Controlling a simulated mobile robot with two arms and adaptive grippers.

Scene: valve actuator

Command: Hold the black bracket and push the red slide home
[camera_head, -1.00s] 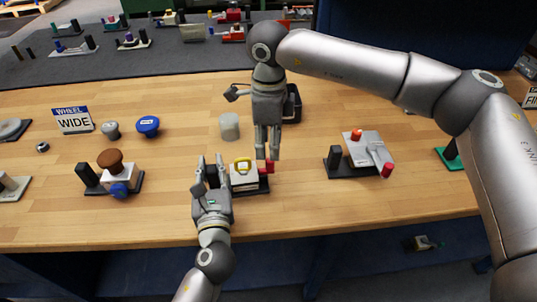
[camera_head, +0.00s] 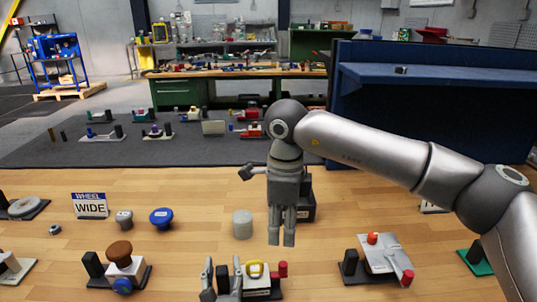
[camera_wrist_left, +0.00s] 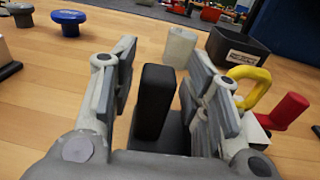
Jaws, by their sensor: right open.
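The black bracket (camera_wrist_left: 154,100) is an upright post in the left wrist view. It stands between the two fingers of my left gripper (camera_wrist_left: 160,95), which is open with gaps beside the post. In the head view my left gripper (camera_head: 222,278) is at the bottom edge, just left of the unit with the yellow handle (camera_head: 256,269). The red slide (camera_head: 282,268) sticks up on that unit's right side; it also shows in the left wrist view (camera_wrist_left: 285,110). My right gripper (camera_head: 281,240) is open, pointing down above the red slide, apart from it and empty.
A pale cylinder (camera_head: 242,224) and a dark box (camera_head: 306,200) stand behind the unit. A brown-knobbed unit (camera_head: 121,262) is to the left, a grey lever unit (camera_head: 380,258) to the right. A blue knob (camera_head: 162,217) and a WHEEL WIDE sign (camera_head: 90,206) are further left.

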